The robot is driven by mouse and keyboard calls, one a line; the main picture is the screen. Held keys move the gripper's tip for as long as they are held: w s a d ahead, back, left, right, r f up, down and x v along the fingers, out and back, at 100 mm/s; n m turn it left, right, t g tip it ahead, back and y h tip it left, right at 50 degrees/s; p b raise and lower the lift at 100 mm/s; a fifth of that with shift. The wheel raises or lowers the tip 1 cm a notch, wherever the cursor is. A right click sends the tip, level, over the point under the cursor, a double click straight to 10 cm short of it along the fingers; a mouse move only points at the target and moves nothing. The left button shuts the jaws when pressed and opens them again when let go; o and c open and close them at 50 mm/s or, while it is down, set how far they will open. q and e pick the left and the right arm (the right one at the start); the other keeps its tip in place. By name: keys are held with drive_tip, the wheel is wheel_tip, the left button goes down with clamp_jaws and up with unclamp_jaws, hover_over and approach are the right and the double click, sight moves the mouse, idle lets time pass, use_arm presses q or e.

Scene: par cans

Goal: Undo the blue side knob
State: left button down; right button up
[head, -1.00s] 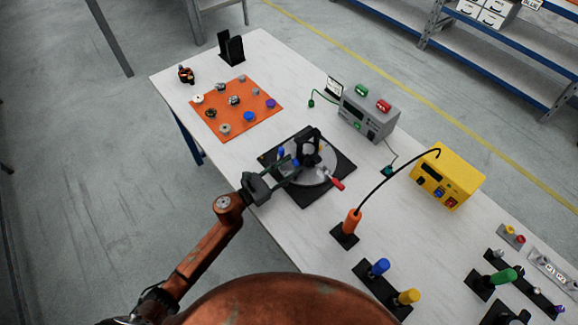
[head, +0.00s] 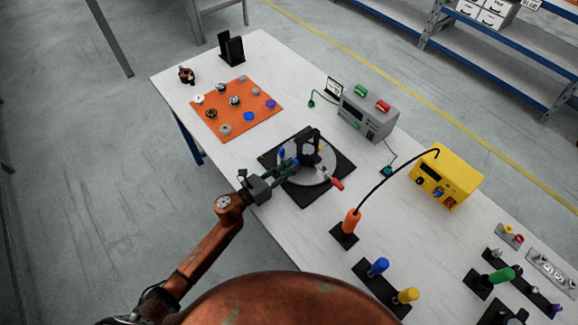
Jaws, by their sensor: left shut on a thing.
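A black par can (head: 307,148) stands on a round grey plate on a black base (head: 318,196) near the middle of the table. A small blue knob (head: 295,161) is on its near left side, partly hidden by the fingers. My left gripper (head: 286,167) reaches in from the left, shut on the blue side knob. A second blue piece (head: 281,152) shows just beyond the gripper. A red-tipped handle (head: 337,184) sticks out at the right of the plate. My right gripper is out of view.
An orange mat (head: 258,122) with several knobs and small parts lies to the upper left. A grey box (head: 368,113) and a yellow box (head: 446,178) stand to the right. An orange-handled tool (head: 351,222) and several coloured handles stand in front.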

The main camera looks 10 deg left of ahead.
use_arm(q)
drive_tip(key=shift+n, duration=0.7)
drive_tip(key=c, duration=1.7)
unclamp_jaws()
drive_tip(key=shift+o, duration=0.2)
drive_tip(key=shift+s+a+f, duration=0.1)
drive_tip(key=shift+s+a, duration=0.3)
drive_tip(key=shift+a, duration=0.05)
drive_tip(key=shift+v, duration=3.4)
